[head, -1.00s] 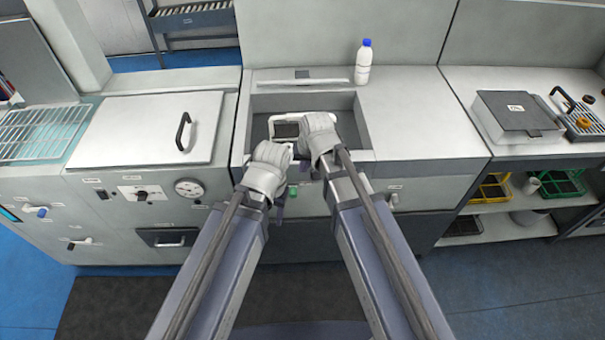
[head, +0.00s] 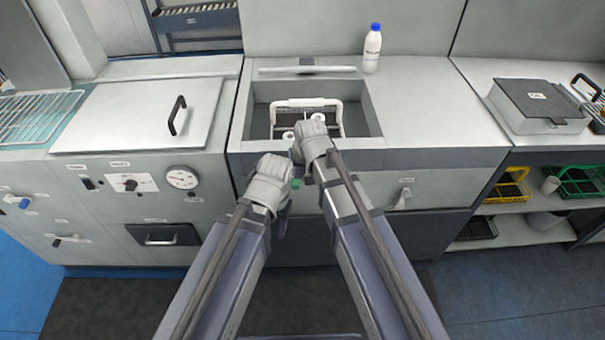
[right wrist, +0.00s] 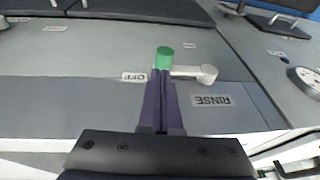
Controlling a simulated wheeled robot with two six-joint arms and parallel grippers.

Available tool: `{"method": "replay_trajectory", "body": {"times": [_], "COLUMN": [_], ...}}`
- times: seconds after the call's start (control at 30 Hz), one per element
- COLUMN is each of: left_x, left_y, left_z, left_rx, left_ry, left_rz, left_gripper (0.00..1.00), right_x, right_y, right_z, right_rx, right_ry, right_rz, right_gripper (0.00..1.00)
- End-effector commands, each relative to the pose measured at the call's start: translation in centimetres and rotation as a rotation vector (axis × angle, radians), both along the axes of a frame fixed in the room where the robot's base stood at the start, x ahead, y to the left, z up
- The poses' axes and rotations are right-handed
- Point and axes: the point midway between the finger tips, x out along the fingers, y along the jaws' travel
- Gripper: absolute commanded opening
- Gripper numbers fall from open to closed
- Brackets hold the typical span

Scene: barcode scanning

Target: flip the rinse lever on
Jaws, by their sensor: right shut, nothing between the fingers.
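The rinse lever (right wrist: 193,72) is a light-grey handle with a round hub on the cabinet front in the right wrist view. Its RINSE label (right wrist: 210,100) and an OFF label (right wrist: 134,77) appear upside down. A green cylindrical piece (right wrist: 165,58) shows just beyond the fingertips. My right gripper (right wrist: 162,74) is shut and empty, with its dark fingertips at the lever's free end; whether they touch cannot be told. In the head view my right gripper (head: 308,160) is at the sink's front edge.
A sink (head: 372,115) holds a white wire basket (head: 337,104) with white round items inside. A blue-capped bottle (head: 372,50) stands behind it. A gauge (head: 183,178) and knob are on the left panel. A grey box (head: 538,103) stands right; the counter between is clear.

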Motion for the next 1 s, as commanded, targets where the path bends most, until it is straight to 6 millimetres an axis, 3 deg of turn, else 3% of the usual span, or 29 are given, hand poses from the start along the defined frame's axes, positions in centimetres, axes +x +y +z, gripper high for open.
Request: {"method": "replay_trajectory", "body": {"times": [1.0], "left_x": [0.0], "left_y": [0.0], "left_z": [-1.8], "left_rx": [0.0], "left_ry": [0.0], "left_rz": [0.0], "left_gripper": [0.53], "right_x": [0.0], "right_y": [-0.4], "right_z": [-1.5], "right_rx": [0.102], "right_ry": [0.002], "right_rz": [0.0], "right_gripper": [0.0]}}
